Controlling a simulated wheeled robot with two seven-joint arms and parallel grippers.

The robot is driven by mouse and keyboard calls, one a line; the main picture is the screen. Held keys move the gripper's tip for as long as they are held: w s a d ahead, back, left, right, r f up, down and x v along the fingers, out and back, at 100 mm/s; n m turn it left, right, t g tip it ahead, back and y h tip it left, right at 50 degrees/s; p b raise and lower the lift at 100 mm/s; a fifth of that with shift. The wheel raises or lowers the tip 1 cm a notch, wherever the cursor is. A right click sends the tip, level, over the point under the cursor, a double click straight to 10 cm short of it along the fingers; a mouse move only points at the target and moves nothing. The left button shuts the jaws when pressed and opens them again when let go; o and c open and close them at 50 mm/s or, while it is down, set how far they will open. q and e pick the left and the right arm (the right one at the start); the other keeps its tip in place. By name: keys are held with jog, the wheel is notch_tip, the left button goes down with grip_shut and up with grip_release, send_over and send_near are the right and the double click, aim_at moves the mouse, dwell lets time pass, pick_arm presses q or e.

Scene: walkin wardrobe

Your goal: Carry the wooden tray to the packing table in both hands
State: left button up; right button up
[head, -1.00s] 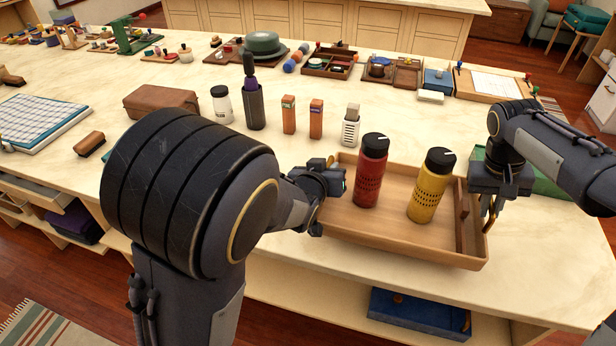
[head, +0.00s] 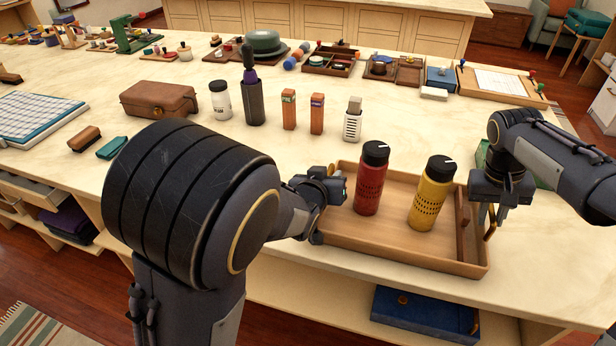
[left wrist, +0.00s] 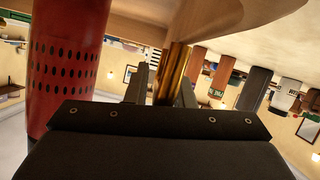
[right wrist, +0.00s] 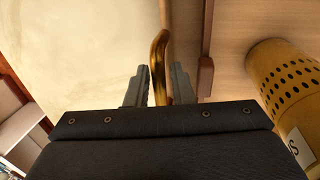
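The wooden tray (head: 400,258) is at the front edge of the pale counter and carries a red bottle (head: 371,185) and a yellow bottle (head: 432,200), both upright. My left gripper (head: 335,190) is at the tray's left end, with its fingers closed around a brass handle (left wrist: 172,75). My right gripper (head: 488,215) is at the right end, with its fingers closed on the other brass handle (right wrist: 159,65). The red bottle also shows in the left wrist view (left wrist: 66,60), and the yellow one in the right wrist view (right wrist: 288,85). The gap under the tray is hidden.
Behind the tray stand a white grater (head: 352,122), two small wooden blocks (head: 317,115), a dark bottle (head: 253,103) and a white jar (head: 220,100). A green box (head: 483,155) is partly hidden behind my right arm. A blue case (head: 420,312) lies on the shelf below.

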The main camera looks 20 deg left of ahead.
pick_arm(q)
jog(key=shift+o, duration=0.8)
pick_arm(e)
jog(key=shift+o, duration=1)
jog(key=shift+r, duration=0.1)
pick_arm(q)
jog(key=v, duration=0.9)
jog(key=shift+d, duration=0.1)
jog(key=v, duration=0.3)
pick_arm(e)
notch_tip(320, 180, up, 12)
jog(key=a, duration=0.2)
jog(key=shift+a, duration=0.15)
jog(key=shift+s, duration=0.1)
